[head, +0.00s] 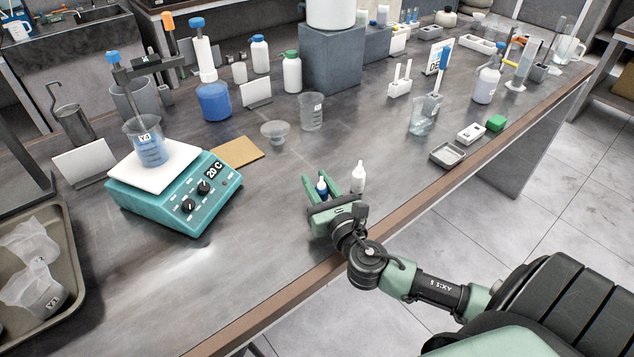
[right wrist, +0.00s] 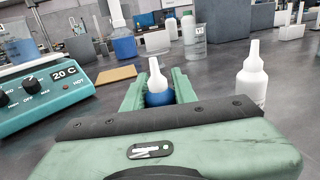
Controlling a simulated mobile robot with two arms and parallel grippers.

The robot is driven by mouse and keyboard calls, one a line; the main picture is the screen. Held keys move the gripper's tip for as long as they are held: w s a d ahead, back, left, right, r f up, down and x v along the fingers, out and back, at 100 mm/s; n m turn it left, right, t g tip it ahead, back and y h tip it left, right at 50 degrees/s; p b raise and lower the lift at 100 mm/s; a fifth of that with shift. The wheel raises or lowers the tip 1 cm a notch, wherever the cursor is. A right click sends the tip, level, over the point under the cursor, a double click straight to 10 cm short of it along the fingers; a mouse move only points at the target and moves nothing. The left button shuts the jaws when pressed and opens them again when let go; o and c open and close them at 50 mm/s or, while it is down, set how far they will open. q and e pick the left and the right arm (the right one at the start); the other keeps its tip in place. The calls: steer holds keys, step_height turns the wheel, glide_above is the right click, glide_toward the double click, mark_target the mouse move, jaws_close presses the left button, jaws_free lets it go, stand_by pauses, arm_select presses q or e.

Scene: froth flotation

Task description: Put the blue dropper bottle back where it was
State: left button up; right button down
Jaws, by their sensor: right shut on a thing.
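The blue dropper bottle (head: 322,186) has a blue body and a white pointed nozzle. It stands upright between the fingers of my right gripper (head: 322,184), which is shut on it, low over the bench near the front edge. In the right wrist view the bottle (right wrist: 158,88) shows between the green fingers (right wrist: 160,90); its base is hidden, so I cannot tell whether it touches the bench. A white dropper bottle (head: 358,180) stands upright just to the right, apart from the gripper; it also shows in the right wrist view (right wrist: 252,82). My left gripper is not in view.
A teal hotplate (head: 190,205) with a beaker (head: 148,145) stands to the left. A tan square board (head: 237,152), a small glass dish (head: 275,132) and an empty beaker (head: 311,112) lie beyond the gripper.

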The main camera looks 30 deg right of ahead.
steer(key=shift+f, duration=0.1)
steer(key=c, duration=1.1)
jaws_free()
steer(key=shift+s, duration=0.3)
steer(key=s, duration=0.3)
steer(key=s+a+b, duration=0.1)
steer(key=s, duration=0.3)
steer(key=s+a+b, duration=0.1)
steer(key=s, duration=0.2)
steer(key=shift+s, duration=0.15)
steer(key=shift+s+a, duration=0.1)
steer(key=shift+s, duration=0.4)
